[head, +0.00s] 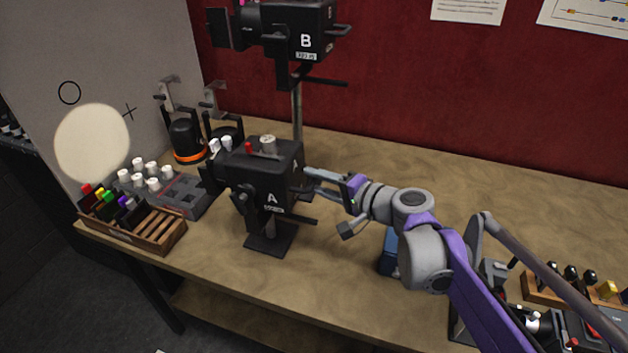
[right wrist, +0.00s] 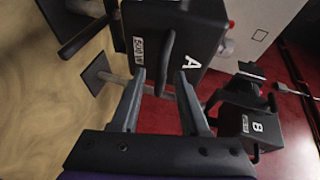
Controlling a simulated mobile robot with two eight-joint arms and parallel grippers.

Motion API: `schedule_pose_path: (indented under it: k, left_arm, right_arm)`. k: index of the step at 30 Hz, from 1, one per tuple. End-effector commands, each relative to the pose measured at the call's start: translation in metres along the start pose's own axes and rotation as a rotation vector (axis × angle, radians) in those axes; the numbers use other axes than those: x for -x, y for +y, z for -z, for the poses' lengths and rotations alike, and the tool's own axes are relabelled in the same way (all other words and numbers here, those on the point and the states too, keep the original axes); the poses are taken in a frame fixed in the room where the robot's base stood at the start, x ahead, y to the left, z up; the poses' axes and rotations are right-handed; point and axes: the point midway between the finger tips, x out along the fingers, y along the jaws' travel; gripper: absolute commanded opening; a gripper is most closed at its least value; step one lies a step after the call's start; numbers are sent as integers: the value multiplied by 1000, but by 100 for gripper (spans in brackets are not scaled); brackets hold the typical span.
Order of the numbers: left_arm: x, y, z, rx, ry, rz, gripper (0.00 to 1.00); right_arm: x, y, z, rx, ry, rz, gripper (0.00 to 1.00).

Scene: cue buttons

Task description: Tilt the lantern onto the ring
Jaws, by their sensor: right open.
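Black lantern A (head: 265,180) stands on a short post with a square base, its front toward the left wall. Black lantern B (head: 300,35) sits higher behind it on a tall pole. The ring (head: 69,92) is a thin black circle on the grey wall. My right gripper (head: 310,181) is open at lantern A's rear. In the right wrist view, its fingertips (right wrist: 160,80) are on either side of lantern A's dark rear handle (right wrist: 170,50); contact cannot be told. My left gripper is not in view.
A black cross (head: 130,111) marks the wall right of the ring. A wooden rack (head: 155,228) and a grey box with white knobs (head: 187,194) stand left of lantern A. A blue object (head: 389,250) lies beneath my right arm.

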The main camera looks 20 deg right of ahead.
Motion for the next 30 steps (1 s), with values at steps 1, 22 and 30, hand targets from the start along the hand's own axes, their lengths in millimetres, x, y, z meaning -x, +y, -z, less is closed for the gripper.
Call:
schedule_pose_path:
  k: [1, 22, 30]
  left_arm:
    - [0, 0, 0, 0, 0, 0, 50]
    - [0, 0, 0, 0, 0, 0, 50]
    - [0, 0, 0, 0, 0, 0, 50]
  right_arm:
    - [-5, 0, 0, 0, -1, 0, 45]
    - [-12, 0, 0, 0, 0, 0, 0]
    - [-12, 0, 0, 0, 1, 0, 0]
